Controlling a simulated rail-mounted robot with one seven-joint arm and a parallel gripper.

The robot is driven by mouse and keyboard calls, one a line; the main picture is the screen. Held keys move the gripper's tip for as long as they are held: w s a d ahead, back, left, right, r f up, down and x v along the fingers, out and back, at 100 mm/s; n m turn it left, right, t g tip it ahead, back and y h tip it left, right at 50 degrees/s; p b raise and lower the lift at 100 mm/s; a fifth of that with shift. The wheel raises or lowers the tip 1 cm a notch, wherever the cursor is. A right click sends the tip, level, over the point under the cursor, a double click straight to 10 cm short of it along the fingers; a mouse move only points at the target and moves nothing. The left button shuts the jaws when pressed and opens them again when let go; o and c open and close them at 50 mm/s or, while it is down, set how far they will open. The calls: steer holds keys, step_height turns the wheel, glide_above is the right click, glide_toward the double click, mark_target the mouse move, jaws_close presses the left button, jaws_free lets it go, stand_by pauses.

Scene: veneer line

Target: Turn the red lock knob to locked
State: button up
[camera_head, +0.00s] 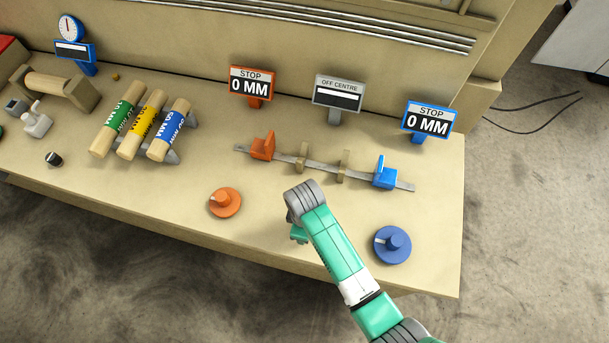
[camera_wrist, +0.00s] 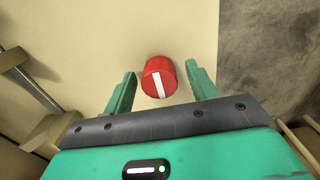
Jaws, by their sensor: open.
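The red lock knob (camera_wrist: 158,77) is a round red cap with a white bar across its top. In the wrist view it lies between the two green fingers of my gripper (camera_wrist: 161,70), with a gap on each side. The fingers are open and hold nothing. The white bar runs nearly up and down in the wrist view, slightly slanted. In the head view my gripper (camera_head: 298,235) is mostly hidden under my arm over the bench's front part, and I cannot see the red knob there.
An orange dial (camera_head: 225,202) sits left of my arm and a blue dial (camera_head: 392,245) right of it on the bench (camera_head: 160,195). Behind is a rail (camera_head: 325,168) with orange (camera_head: 263,147) and blue (camera_head: 384,174) stops. Signs read "STOP 0 MM" (camera_head: 250,84) and "OFF CENTRE" (camera_head: 338,94).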

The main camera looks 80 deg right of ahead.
steer(key=c, duration=1)
steer(key=shift+r, duration=0.1)
steer(key=m+p, duration=0.2)
steer(key=shift+r+m+p, duration=0.2)
steer(key=shift+m+p, duration=0.15)
steer(key=shift+m, duration=0.05)
steer(key=m+p, duration=0.3)
steer(key=m, duration=0.3)
steer(key=shift+p, duration=0.35)
steer(key=m+p, duration=0.1)
steer(key=m, duration=0.3)
steer(key=shift+f+m+p, duration=0.1)
steer(key=shift+m+p, duration=0.3)
steer(key=shift+f+m+p, duration=0.1)
steer(key=shift+m+p, duration=0.55)
steer(key=shift+m, duration=1.45)
